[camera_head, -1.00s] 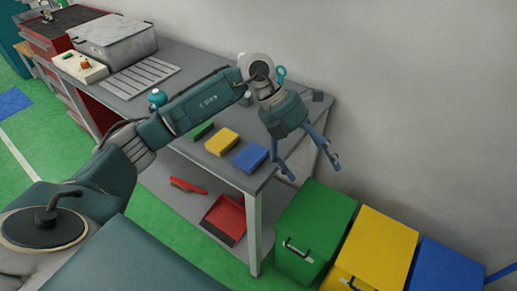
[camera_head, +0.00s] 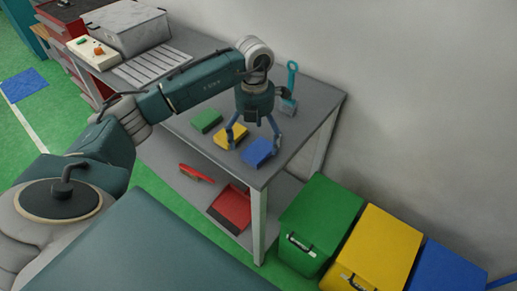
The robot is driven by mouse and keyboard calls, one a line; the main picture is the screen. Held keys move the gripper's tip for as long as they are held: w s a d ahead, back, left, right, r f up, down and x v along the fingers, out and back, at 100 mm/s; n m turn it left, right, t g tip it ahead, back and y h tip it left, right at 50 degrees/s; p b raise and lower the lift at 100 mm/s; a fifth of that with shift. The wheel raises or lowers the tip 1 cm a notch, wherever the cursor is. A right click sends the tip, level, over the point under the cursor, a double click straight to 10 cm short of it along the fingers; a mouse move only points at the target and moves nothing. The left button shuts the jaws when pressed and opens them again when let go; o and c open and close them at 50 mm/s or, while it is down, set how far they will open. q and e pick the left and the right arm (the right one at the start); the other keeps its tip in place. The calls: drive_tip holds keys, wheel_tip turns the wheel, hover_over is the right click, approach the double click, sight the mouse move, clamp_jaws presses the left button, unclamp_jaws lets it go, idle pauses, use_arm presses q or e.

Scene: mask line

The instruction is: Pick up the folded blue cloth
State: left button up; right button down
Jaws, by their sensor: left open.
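The folded blue cloth (camera_head: 258,153) lies on the grey table top near its front right corner. A yellow folded cloth (camera_head: 230,136) and a green folded cloth (camera_head: 206,121) lie in a row to its left. My left gripper (camera_head: 254,144) is open and points down over the table, empty. One finger shows by the yellow cloth, the other at the right edge of the blue cloth. I cannot tell how high the fingertips are above the cloths. My right gripper is not in view.
A blue-handled tool (camera_head: 290,88) stands at the table's back. A grey case (camera_head: 130,28) and a control box (camera_head: 93,52) occupy the left end. A red dustpan (camera_head: 231,208) and red brush (camera_head: 196,173) lie on the lower shelf. Green (camera_head: 320,222), yellow (camera_head: 378,250) and blue (camera_head: 447,270) bins stand right.

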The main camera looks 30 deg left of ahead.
use_arm(q)
wheel_tip(320, 180, down, 2)
drive_tip(key=shift+s+a+f, duration=0.1)
drive_tip(key=shift+s+a, duration=0.05)
drive_tip(key=shift+f, duration=0.3)
drive_tip(key=shift+c, duration=1)
drive_tip(key=c, duration=0.9)
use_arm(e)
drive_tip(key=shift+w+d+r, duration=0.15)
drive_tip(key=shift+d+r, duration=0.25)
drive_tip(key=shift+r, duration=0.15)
use_arm(q)
drive_tip(key=shift+r, duration=0.1)
drive_tip(key=shift+c, duration=0.2)
wheel_tip(320, 180, up, 11)
drive_tip(key=b, duration=0.2)
wheel_tip(320, 180, up, 9)
hover_over(255, 147)
drive_tip(key=shift+p, duration=0.45)
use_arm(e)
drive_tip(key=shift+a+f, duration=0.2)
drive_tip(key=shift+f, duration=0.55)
